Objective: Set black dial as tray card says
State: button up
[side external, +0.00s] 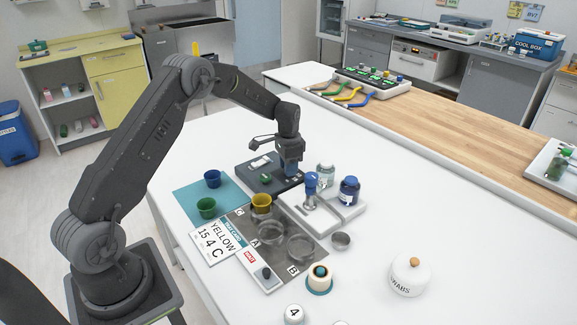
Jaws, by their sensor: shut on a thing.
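The tray card (213,242) lies at the front left of the white table, reading YELLOW, 15, 4 and C. A dark grey device (252,181) with a pale display and a green knob (266,178) stands behind the teal mat. My gripper (291,171) points down at the device's right end and is shut on what appears to be the black dial there. The jaws hide the dial, so its setting cannot be read. A yellow cup (261,203) stands in the grey tray (276,230), near the C mark.
A blue-handled stamp-like tool (311,185), a blue-lidded jar (349,190) and a clear jar (325,175) stand close right of my gripper. Blue (212,178) and green (206,207) cups are left. A white panel (250,268) with a red label and dark knob lies in front.

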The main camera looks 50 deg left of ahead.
jog(key=m, duration=0.5)
jog(key=shift+m, duration=0.3)
dwell(0.4)
jog(key=o, duration=0.9)
jog(key=shift+r, duration=0.1)
notch_tip(320, 180, up, 14)
jog(key=shift+f, duration=0.15)
